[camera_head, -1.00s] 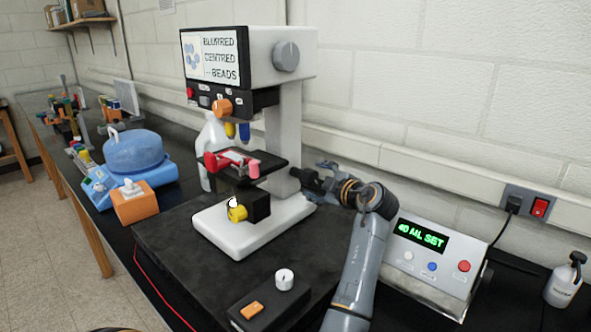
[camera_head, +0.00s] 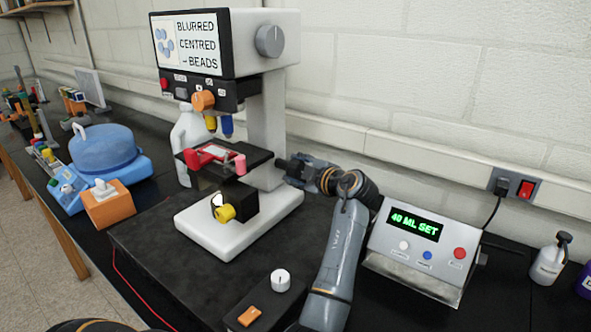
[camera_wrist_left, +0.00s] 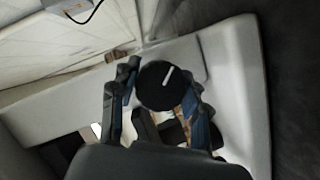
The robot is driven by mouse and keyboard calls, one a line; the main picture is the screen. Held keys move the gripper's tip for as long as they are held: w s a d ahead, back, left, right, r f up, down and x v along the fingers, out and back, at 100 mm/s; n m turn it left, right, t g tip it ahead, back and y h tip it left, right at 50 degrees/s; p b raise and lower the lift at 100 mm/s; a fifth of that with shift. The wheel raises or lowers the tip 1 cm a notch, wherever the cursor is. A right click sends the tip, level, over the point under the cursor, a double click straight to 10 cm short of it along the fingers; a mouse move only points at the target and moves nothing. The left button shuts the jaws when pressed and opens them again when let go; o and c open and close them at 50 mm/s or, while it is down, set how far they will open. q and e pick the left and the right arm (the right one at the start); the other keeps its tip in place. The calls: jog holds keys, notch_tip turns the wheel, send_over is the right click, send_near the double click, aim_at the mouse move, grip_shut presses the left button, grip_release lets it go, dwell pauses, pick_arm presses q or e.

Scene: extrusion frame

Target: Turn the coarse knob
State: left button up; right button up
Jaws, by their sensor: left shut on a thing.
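The white microscope (camera_head: 272,115) stands on a black mat in the head view, its screen reading "BLURRED CENTRED – BEADS". My left gripper (camera_head: 286,166) is at the right side of its column, below stage height. In the left wrist view, a round black knob (camera_wrist_left: 157,86) with a white line sits between the fingers of my left gripper (camera_wrist_left: 158,100), which is shut on it. The gripper hides this knob in the head view. A yellow knob (camera_head: 225,213) is at the front of the base, and a grey knob (camera_head: 270,41) is high on the head.
The stage (camera_head: 232,160) holds a red-framed slide. A control box (camera_head: 262,308) with a white dial and orange switch is at the mat's front. A grey box (camera_head: 415,260) reading "40 ML SET" stands right of my arm. A blue round device (camera_head: 108,150) is at left.

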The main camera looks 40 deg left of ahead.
pick_arm(q)
jog(key=shift+f+m+b, duration=0.15)
jog(key=shift+m+b, duration=0.25)
jog(key=shift+b, duration=0.35)
jog(key=shift+m+g, duration=0.4)
jog(key=o, duration=1.1)
jog(key=shift+a, duration=0.1)
jog(key=shift+o, duration=0.2)
jog(key=v, duration=1.2)
jog(key=shift+r, duration=0.35)
